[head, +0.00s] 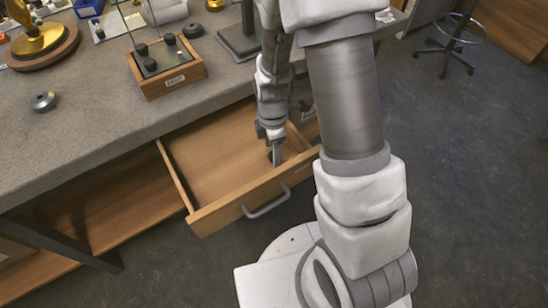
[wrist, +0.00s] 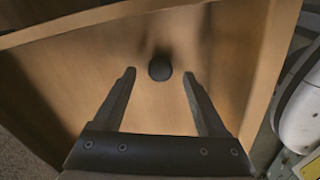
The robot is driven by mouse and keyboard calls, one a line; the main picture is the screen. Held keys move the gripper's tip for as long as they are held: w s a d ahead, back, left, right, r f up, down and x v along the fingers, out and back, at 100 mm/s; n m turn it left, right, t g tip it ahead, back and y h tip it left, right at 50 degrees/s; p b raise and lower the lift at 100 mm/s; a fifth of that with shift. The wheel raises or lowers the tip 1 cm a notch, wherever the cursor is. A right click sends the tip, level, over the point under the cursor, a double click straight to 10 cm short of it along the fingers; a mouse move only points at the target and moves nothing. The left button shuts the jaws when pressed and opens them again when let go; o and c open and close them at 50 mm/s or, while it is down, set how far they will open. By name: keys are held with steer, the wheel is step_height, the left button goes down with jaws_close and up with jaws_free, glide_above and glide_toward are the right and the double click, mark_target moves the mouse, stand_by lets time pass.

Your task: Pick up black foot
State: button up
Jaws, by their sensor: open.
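The black foot (wrist: 160,67) is a small dark round piece on the wooden floor of the open drawer (head: 215,150). In the wrist view it lies between the tips of my open gripper (wrist: 159,74), with a visible gap on both sides. In the head view my gripper (head: 274,152) points down into the right part of the drawer. The foot is mostly hidden there by the fingers; only a dark patch shows beside them.
The drawer's front wall with a grey handle (head: 267,203) is close to my gripper. The grey worktop (head: 100,120) lies above the drawer.

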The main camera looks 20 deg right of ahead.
steer(key=shift+f, duration=0.75)
jaws_close()
steer(key=shift+r, duration=0.1)
